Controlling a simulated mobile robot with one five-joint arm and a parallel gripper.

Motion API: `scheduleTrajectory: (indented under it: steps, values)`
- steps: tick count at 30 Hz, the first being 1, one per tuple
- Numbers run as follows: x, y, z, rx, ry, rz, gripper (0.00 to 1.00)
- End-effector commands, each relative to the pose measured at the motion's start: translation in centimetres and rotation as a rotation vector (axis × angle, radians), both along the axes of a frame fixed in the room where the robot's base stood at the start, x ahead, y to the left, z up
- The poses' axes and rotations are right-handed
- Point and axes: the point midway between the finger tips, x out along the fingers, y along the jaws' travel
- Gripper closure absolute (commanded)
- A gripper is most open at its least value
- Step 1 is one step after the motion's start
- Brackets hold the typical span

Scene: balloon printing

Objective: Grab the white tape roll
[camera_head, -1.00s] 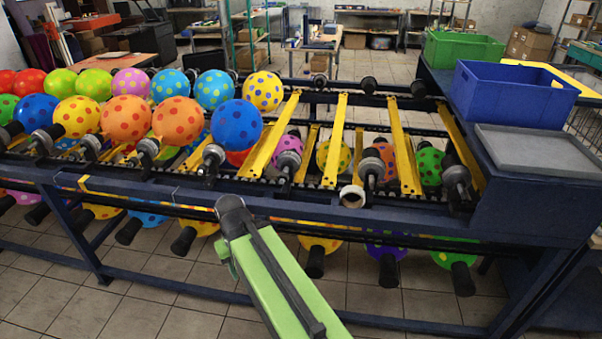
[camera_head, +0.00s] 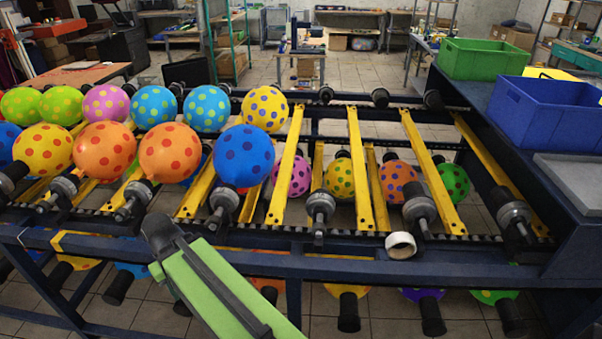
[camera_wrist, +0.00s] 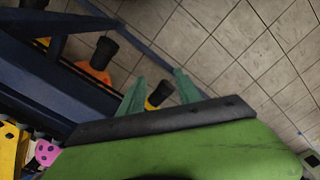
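The white tape roll (camera_head: 400,245) sits on the dark blue front rail of the balloon machine, right of centre in the head view. It shows its round open side, just below a black balloon holder. My gripper (camera_wrist: 158,86) shows in the wrist view as two teal fingers spread apart with nothing between them. It points toward the tiled floor beside the machine's frame. In the head view my green arm reaches up to the left of the roll, well apart from it, and mostly hides the gripper. The roll is not in the wrist view.
Dotted balloons (camera_head: 246,157) sit in rows on the machine, with yellow bars (camera_head: 359,170) and black holders between them. A blue crate (camera_head: 545,110), a green crate (camera_head: 483,60) and a grey lid (camera_head: 575,180) stand on the right side. Tiled floor lies below the front rail.

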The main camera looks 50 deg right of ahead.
Motion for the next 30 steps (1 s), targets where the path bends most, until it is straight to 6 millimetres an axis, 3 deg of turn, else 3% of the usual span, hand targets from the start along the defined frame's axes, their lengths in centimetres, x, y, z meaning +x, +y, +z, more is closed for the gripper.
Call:
scheduleTrajectory:
  steps: [1,4,11,14,16,20,23,26,30]
  values:
    - [0.1,0.0,0.5,0.000,-0.001,-0.001,0.52]
    - [0.4,-0.3,2.8,-0.002,-0.009,-0.013,0.39]
    - [1.6,-2.4,10.3,-0.015,-0.043,-0.109,0.38]
    - [1.9,-5.1,13.0,-0.034,-0.056,-0.225,0.38]
    - [1.8,-9.4,14.3,-0.056,-0.065,-0.381,0.38]
    - [0.1,-17.2,14.3,-0.104,-0.072,-0.680,0.38]
    - [-2.3,-23.6,14.2,-0.145,-0.078,-0.929,0.38]
    - [-5.9,-30.5,14.3,-0.195,-0.085,-1.214,0.38]
    - [-14.1,-40.8,14.7,-0.289,-0.106,-1.690,0.38]
